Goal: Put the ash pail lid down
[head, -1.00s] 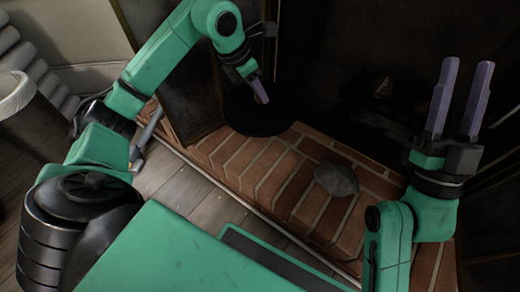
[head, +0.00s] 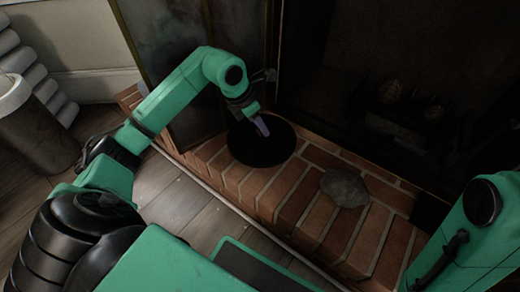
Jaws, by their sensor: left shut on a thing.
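The ash pail lid, a flat black disc (head: 248,150), is over the left part of the brick hearth, in front of the fireplace door panel. My left gripper (head: 262,126) comes down on it from above and is shut on it; the grip point itself is dark and hard to make out. I cannot tell whether the lid touches the bricks. My right arm shows at the lower right, but its gripper is out of view.
A grey, stone-like lump (head: 344,187) lies on the brick hearth (head: 285,195), right of the lid. The dark firebox (head: 400,60) is behind. A brown round container with a pale rim (head: 35,130) stands at far left. Bare bricks lie between lid and lump.

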